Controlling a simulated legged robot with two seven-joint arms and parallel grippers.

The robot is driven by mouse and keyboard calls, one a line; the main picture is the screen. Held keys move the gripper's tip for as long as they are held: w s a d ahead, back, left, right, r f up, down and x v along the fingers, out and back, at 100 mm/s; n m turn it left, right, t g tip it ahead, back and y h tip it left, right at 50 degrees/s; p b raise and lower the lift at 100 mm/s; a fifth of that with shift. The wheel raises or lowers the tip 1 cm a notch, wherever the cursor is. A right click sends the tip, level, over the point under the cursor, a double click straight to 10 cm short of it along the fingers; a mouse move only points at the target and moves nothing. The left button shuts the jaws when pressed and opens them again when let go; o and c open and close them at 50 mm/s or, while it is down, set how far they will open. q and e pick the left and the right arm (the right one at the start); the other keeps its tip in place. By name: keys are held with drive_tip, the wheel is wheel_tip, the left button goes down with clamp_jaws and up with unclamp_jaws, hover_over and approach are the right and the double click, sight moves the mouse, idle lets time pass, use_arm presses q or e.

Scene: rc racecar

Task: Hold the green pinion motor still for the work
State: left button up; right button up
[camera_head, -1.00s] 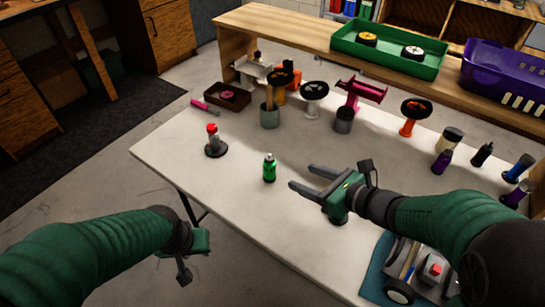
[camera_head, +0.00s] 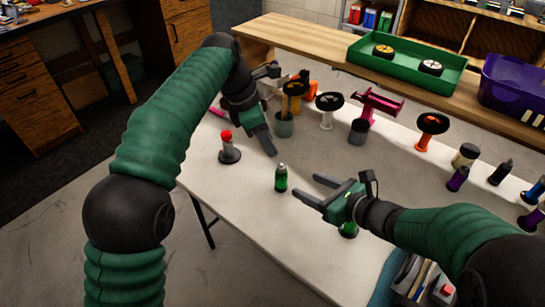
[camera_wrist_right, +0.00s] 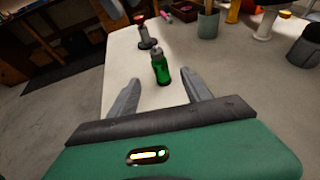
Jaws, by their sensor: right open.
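The green pinion motor (camera_head: 281,180) stands upright on the white table, a green cylinder with a silvery top. My right gripper (camera_head: 306,188) is open and empty, its two fingers pointing at the motor from the right. In the right wrist view the motor (camera_wrist_right: 161,70) appears just beyond the fingertips and between their lines, with no visible contact. My left gripper (camera_head: 268,147) hangs over the table beyond the motor, near the grey cup; its fingers are too dark to judge.
A red-topped stand (camera_head: 229,147) is left of the motor. A grey cup (camera_head: 284,127), wheels on stands (camera_head: 329,103) and a pink wing (camera_head: 378,106) stand behind. A green tray (camera_head: 405,68) and purple basket (camera_head: 515,80) sit on the shelf.

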sight(281, 165)
drive_tip(key=x, duration=1.4)
drive_tip(key=shift+w+a+f, duration=0.1)
drive_tip(key=shift+f, duration=0.1)
drive_tip(key=shift+w+a+f, duration=0.1)
drive_tip(key=shift+w+a, duration=0.15)
drive_tip(key=shift+a, duration=0.15)
use_arm(q)
drive_tip(key=shift+w+a, duration=0.1)
drive_tip(key=shift+a, duration=0.1)
use_arm(e)
drive_tip(key=shift+d, duration=0.1)
clamp_jaws()
use_arm(q)
drive_tip(key=s+r+n, duration=0.1)
drive_tip(key=n, duration=0.1)
drive_tip(key=s+r+n+t, duration=0.1)
drive_tip(key=n, duration=0.1)
drive_tip(key=shift+s+d+r+n+t, duration=0.1)
drive_tip(key=shift+s+n+t, duration=0.05)
drive_tip(key=shift+n+t, duration=0.2)
drive_tip(key=shift+c, duration=0.3)
use_arm(e)
drive_tip(key=shift+s, duration=0.1)
use_arm(q)
drive_tip(key=shift+n+y, duration=0.3)
drive_tip(key=shift+n, duration=0.25)
drive_tip(key=x, duration=1.1)
drive_tip(key=shift+d+f, duration=0.1)
drive_tip(key=shift+f, duration=0.3)
drive_tip(key=shift+c, duration=0.2)
